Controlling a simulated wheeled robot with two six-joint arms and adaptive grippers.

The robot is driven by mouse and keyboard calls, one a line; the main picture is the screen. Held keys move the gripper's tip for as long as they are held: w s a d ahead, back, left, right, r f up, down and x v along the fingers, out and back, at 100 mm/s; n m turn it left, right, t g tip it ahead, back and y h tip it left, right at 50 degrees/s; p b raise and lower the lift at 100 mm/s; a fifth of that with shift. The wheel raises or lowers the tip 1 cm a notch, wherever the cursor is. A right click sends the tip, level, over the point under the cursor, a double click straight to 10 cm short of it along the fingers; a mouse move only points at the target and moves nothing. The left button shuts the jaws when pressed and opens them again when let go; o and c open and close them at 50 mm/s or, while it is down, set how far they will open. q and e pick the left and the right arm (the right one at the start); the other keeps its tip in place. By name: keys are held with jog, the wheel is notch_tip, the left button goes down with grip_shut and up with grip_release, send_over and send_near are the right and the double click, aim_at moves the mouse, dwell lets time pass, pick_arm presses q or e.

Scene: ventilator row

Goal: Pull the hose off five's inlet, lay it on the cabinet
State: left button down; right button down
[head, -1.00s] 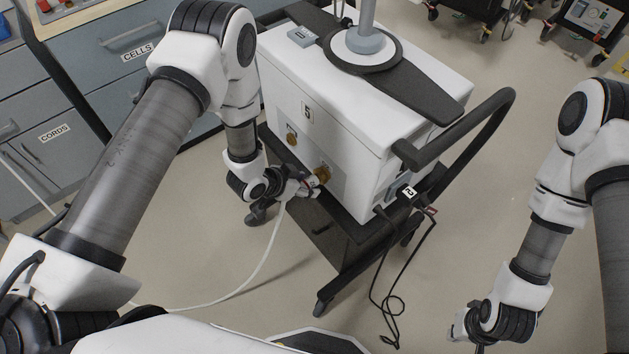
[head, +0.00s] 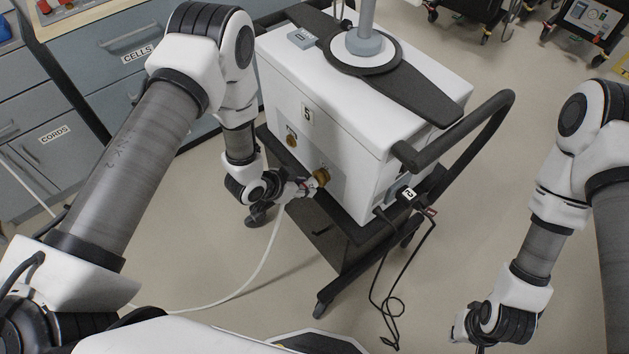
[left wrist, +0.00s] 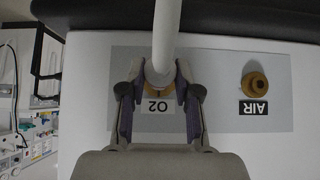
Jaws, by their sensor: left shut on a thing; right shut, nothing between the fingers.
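The ventilator marked 5 (head: 345,110) stands on a dark cart. Its front has two brass fittings: the AIR inlet (left wrist: 255,85) and, lower right in the head view, the O2 inlet (head: 321,178). My left gripper (head: 302,188) is shut on the end of the white hose (head: 262,262), right at the O2 inlet. In the left wrist view, the hose (left wrist: 167,35) covers most of that inlet, with some brass showing behind it. I cannot tell whether they still touch. My right gripper (head: 468,330) is shut and empty at the lower right, away from the cart.
A grey drawer cabinet (head: 110,75) labelled CELLS and CORDS stands at the left, with red items on top. The cart's black handle (head: 480,125) juts out right. A dark cable (head: 385,300) hangs to the floor. Other wheeled units stand at the back right.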

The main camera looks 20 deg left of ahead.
pick_arm(q)
jog(key=shift+s+a+p, duration=0.25)
jog(key=shift+s+a, duration=0.5)
jog(key=shift+s, duration=0.25)
jog(key=shift+s+a+p, duration=0.25)
jog(key=shift+s+a, duration=0.5)
jog(key=shift+s, duration=0.2)
